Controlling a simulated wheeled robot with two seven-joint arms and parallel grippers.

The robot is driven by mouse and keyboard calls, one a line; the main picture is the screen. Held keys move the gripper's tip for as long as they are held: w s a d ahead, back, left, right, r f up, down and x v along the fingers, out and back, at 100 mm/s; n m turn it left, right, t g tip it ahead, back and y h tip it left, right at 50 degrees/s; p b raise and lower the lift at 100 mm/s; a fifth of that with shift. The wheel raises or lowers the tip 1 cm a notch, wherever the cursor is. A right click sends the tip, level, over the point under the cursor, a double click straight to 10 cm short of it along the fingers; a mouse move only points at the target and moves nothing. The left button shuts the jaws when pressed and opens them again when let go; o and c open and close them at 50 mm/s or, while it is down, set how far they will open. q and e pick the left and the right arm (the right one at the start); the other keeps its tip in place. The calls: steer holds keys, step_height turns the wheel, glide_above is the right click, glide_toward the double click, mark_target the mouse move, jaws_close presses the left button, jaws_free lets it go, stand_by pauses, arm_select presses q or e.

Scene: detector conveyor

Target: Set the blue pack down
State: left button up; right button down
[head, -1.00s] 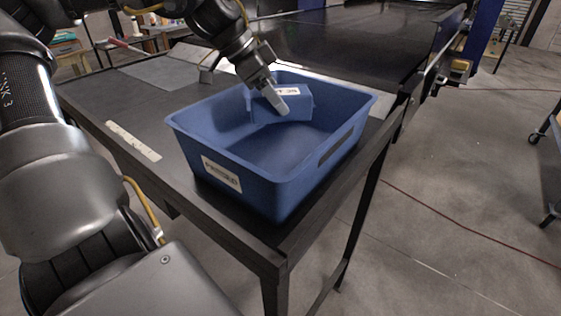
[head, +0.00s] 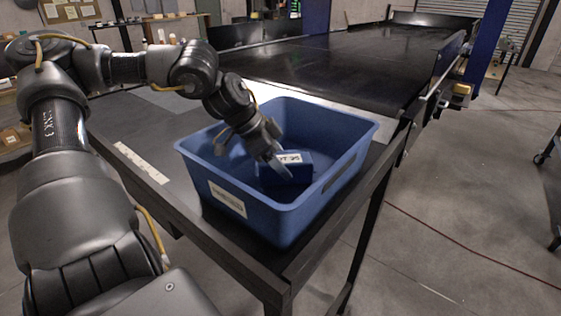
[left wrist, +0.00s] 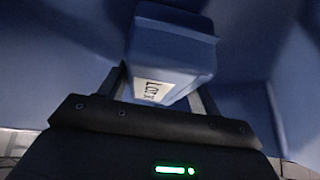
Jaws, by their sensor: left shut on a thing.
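The blue pack (head: 296,172) with a white label is low inside the blue bin (head: 351,160) in the head view. My left gripper (head: 278,166) reaches down into the bin and is shut on the pack. In the left wrist view the pack (left wrist: 172,58) sits between the two fingers (left wrist: 160,88), with the bin's blue walls around it. Whether the pack touches the bin floor cannot be told. My right gripper is not in view.
The bin stands on a dark table (head: 180,207) near its front right corner. A pale labelled strip (head: 141,163) lies on the table left of the bin. A black conveyor (head: 330,60) runs behind. Open floor lies to the right.

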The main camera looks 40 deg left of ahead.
arm_select(q)
steer(key=shift+w+a+f, duration=0.1)
steer(key=shift+a+f, duration=0.05)
steer(key=shift+f, duration=0.4)
steer(key=o, duration=1.4)
steer(key=shift+r, duration=0.1)
steer(key=shift+s+a+r, duration=0.1)
steer(key=shift+s+r, duration=0.15)
steer(key=shift+r, duration=0.2)
steer(key=b+v, duration=0.1)
steer(key=v, duration=1)
steer(key=shift+s+f+b, duration=0.15)
steer(key=shift+b, duration=0.2)
